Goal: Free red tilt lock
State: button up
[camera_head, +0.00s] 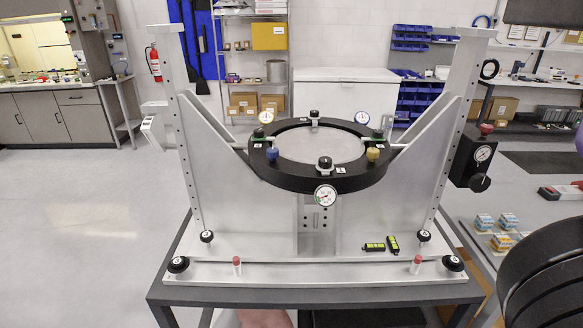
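The mirror fixture is a silver frame (265,200) on a grey table, with a black ring (320,181) holding a round grey disc (320,146). A black box (467,160) on the frame's right upright carries a red knob (486,128) on top, a dial gauge (483,153) and a black knob (479,183). Two red-capped pins stand on the front base, a left pin (237,267) and a right pin (416,266). I cannot tell which red part is the tilt lock. My gripper is not in view.
The ring carries a blue knob (272,154), a yellow knob (373,154) and several dial gauges. Two black-and-yellow blocks (375,247) lie on the right base. A dark ribbed shape fills the lower right. Open floor (80,220) lies left of the table.

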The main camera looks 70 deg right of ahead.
aim_at(486, 129)
jog(key=z, duration=2.4)
